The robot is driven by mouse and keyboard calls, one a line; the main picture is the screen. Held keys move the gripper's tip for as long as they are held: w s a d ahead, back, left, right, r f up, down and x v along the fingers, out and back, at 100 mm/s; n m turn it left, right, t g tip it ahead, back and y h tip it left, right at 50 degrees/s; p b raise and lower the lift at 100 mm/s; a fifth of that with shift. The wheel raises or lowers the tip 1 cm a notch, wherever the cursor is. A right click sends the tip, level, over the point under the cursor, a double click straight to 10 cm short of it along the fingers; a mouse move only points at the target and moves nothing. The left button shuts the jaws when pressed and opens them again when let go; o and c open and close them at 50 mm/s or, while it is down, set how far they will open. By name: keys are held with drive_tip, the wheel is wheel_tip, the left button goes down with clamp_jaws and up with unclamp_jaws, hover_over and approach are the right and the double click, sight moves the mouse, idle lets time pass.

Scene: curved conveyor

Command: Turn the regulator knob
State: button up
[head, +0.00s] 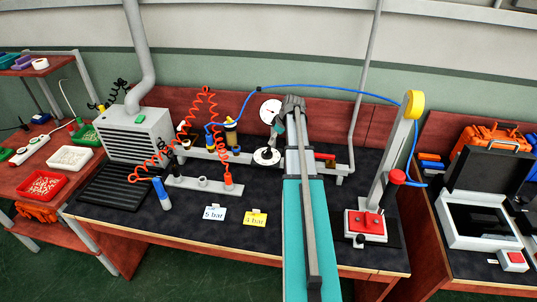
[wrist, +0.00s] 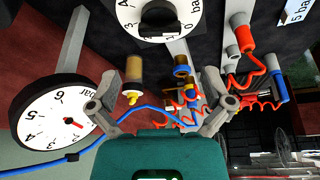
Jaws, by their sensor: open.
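The regulator knob is a dark grip on a round white dial marked in bar; the dial (head: 266,156) lies on the grey rail in the head view. In the wrist view the knob (wrist: 158,17) is at the top, cut off by the frame edge. My gripper (wrist: 158,86) is open and empty, its two fingers spread below the dial in that view, apart from the knob. In the head view my gripper (head: 277,132) is above the dial, partly hidden by my arm. A round white pressure gauge (wrist: 52,118) with a red needle is left of the fingers.
A white "5 bar" card (head: 214,214) and a yellow "4 bar" card (head: 255,218) lie on the black bench. Orange coiled hoses (head: 208,110) and a blue hose (head: 330,87) run near the rail. A post with a red-button box (head: 366,223) stands right.

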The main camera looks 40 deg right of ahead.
sight(268, 150)
drive_tip(key=shift+b+x, duration=3.55)
drive_tip(key=shift+x, duration=0.6)
drive_tip(key=c, duration=0.9)
